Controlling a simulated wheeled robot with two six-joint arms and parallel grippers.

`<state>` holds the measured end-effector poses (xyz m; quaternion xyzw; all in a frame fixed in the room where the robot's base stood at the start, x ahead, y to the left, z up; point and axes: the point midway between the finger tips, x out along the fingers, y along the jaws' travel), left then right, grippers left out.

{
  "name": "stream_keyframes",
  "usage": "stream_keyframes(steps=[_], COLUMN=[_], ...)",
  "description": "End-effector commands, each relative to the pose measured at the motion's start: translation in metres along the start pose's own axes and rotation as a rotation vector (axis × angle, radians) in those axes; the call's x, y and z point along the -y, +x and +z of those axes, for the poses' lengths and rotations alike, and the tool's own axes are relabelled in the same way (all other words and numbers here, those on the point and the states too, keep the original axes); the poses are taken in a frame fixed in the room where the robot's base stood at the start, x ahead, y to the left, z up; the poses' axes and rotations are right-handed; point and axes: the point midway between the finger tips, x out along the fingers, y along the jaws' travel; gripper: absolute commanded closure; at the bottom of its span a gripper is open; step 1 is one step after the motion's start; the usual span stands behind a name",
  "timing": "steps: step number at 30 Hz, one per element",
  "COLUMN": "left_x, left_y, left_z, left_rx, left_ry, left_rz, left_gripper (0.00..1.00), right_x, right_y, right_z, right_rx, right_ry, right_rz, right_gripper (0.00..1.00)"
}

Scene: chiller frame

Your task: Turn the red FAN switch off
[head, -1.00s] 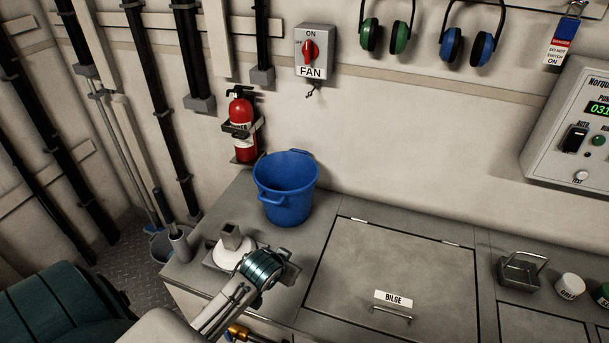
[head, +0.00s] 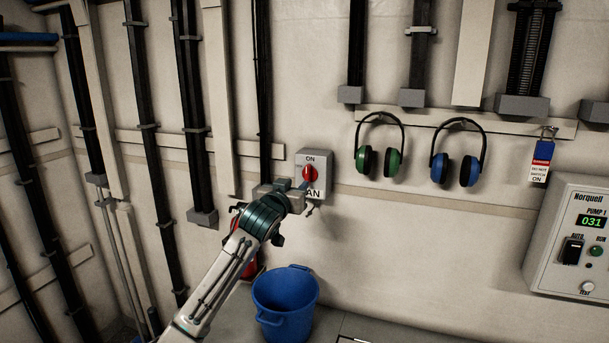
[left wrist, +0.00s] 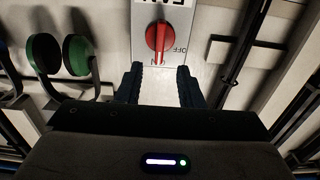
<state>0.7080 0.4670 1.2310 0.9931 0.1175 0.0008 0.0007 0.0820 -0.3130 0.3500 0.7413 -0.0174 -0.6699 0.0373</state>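The FAN switch box (head: 318,163) is a grey box on the wall with a red rotary knob (head: 310,174). Its knob stands upright, in line with ON. In the left wrist view the box appears upside down, and the red knob (left wrist: 158,36) lies lengthwise toward the ON label, with OFF to its right. My left gripper (head: 303,186) is in front of the box's lower left, covering part of the FAN label. In the left wrist view my left gripper (left wrist: 160,75) is open and empty, with the knob just beyond and between its fingertips. My right gripper is out of view.
Green ear defenders (head: 379,160) and blue ear defenders (head: 455,168) hang right of the switch. A blue bucket (head: 285,305) stands below. A fire extinguisher (head: 247,265) is partly hidden behind my left arm. A pump panel (head: 565,245) is at far right.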

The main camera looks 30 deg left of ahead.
Motion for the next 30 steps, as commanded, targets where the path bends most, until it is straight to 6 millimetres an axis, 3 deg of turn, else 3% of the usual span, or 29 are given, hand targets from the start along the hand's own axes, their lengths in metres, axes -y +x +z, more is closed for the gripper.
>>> stream_keyframes(steps=[6,12,25,30], left_x=[0.0,0.0,0.0,0.0], left_y=[0.042,0.066,0.075,0.075], left_z=[-0.004,-0.002,0.001,0.001], left_rx=[0.002,0.001,0.001,0.001], left_ry=[-0.003,0.0,0.001,0.001], left_rz=[-0.001,0.0,0.001,0.0], left_gripper=[0.66,0.66,0.66,0.98], right_x=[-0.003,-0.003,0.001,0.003], right_y=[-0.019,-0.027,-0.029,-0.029], right_z=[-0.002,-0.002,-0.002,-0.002], right_rx=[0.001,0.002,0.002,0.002], right_ry=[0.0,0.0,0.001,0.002], right_rz=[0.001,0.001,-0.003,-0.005], right_gripper=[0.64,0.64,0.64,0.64])
